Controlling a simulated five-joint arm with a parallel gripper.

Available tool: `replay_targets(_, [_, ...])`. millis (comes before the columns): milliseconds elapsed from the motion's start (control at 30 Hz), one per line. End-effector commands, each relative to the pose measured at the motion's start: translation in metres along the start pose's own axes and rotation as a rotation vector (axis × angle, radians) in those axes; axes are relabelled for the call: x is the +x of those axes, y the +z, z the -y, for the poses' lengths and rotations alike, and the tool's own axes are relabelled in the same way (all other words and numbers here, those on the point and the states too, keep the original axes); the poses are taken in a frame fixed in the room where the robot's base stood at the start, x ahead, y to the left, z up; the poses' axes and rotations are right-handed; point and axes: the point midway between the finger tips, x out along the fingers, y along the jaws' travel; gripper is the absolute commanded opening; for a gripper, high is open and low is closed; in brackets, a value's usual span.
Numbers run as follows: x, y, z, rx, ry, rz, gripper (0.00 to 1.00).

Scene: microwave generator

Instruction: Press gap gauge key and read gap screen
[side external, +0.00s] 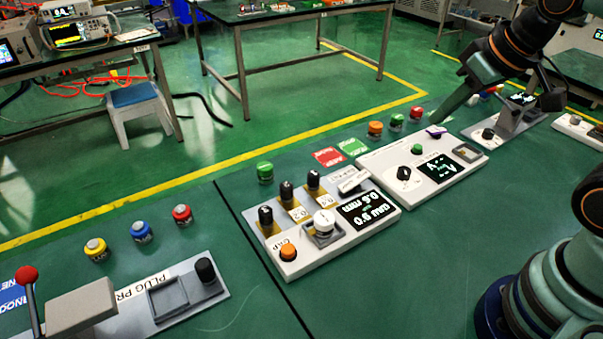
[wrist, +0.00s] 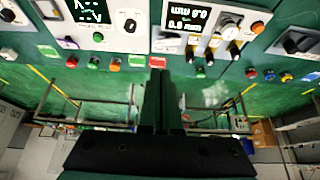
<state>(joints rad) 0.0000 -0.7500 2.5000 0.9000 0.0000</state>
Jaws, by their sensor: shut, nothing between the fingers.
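The gap panel (side external: 330,262) is a light grey unit on the green bench. Its orange key (side external: 288,252), beside a label that seems to read GAP, sits at the near left corner. The key also shows in the wrist view (wrist: 258,27). The dark screen (side external: 367,210) shows two lit lines, upside down to me, with the lower digits unclear; it also shows in the wrist view (wrist: 187,19). My gripper (side external: 440,113) is shut and empty, above the far bench edge beyond the second panel, well apart from the orange key. Its dark fingers (wrist: 158,100) are together.
The gap panel carries black knobs (side external: 286,191) and a white knob (side external: 324,221). A second panel (side external: 400,193) with a voltage screen lies right of it. Loose coloured buttons (side external: 375,129) stand behind. A red-ball lever (side external: 25,274) rises at lower left.

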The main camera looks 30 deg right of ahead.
Motion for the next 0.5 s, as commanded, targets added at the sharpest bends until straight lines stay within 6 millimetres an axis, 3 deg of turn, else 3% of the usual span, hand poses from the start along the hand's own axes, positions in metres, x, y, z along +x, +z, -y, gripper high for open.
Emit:
replay_targets(267, [0.004,-0.003,0.006,0.002,-0.010,-0.002,0.00])
replay_targets(367, [0.013,-0.010,0.020,0.014,-0.032,-0.008,0.00])
replay_targets(500, [0.034,-0.022,0.057,0.047,-0.088,-0.022,0.00])
